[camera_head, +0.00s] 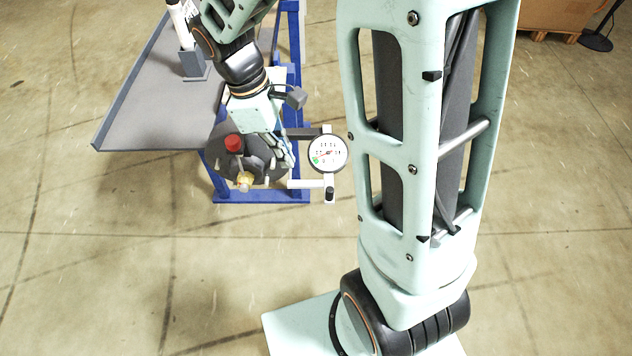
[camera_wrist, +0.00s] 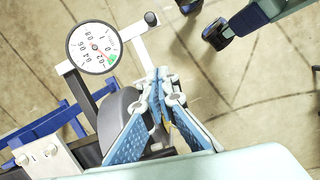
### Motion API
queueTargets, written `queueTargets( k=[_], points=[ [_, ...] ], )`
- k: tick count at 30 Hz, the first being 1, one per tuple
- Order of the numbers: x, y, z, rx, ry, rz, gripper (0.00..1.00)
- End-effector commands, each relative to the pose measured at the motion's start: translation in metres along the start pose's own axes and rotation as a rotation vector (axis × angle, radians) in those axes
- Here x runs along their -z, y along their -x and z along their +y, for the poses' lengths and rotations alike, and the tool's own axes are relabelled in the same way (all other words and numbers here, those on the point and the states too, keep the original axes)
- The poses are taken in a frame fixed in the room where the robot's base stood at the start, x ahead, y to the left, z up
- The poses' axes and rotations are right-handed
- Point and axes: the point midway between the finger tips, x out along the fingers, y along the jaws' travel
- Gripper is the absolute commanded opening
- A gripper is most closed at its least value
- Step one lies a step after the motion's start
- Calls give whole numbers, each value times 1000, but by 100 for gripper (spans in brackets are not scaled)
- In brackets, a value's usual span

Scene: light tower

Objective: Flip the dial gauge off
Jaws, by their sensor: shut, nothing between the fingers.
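The dial gauge (camera_head: 327,154) has a round white face with a black rim, a red needle and a green patch. It sits on a bracket at the right end of the blue stand, and it also shows upper left in the wrist view (camera_wrist: 94,47). A short white bar with a black knob (camera_head: 330,194) is below the gauge; the knob also shows in the wrist view (camera_wrist: 151,18). My gripper (camera_head: 287,160) is shut and empty, just left of the gauge. Its blue-padded fingers meet in the wrist view (camera_wrist: 163,82), apart from the gauge face.
A dark round part with a red knob (camera_head: 233,143) and a yellow-tipped fitting (camera_head: 244,181) is beside my gripper. A grey table (camera_head: 150,110) with a raised edge is left. A cardboard box (camera_head: 567,14) stands far right. Open floor lies in front.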

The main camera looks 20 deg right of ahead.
Motion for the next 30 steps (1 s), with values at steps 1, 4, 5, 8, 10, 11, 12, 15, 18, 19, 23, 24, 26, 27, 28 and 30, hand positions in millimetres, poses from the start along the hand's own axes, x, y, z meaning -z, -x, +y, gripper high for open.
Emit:
queueTargets(
  k=[1, 4, 5, 8, 10, 11, 12, 15, 18, 19, 23, 24, 26, 27, 28, 30],
  points=[
    [-1, -7, -1, 4, 0, -3, 0],
    [-1, -24, -2, 6, -1, -4, 0],
    [-1, -30, -2, 6, -1, -5, 0],
    [-1, -53, -2, 7, -1, -5, 0],
    [-2, -68, -2, 7, -1, -6, 0],
    [-1, -74, -2, 6, -1, -4, 0],
    [-1, -83, -2, 6, 0, -5, 0],
    [-7, -96, -1, 4, -5, -3, 0],
    [-23, -97, -1, 2, -6, -2, 0],
    [-26, -98, -1, 2, -5, -1, 0],
    [-36, -101, 0, 1, -3, -1, 0],
    [-38, -102, -1, 2, -3, -1, 0],
    [-40, -103, -1, 2, -3, -1, 0],
    [-40, -103, -1, 2, -3, -1, 0],
    [-40, -103, -1, 2, -2, -1, 0],
    [-40, -103, -1, 1, -2, -1, 0]
  ],
)
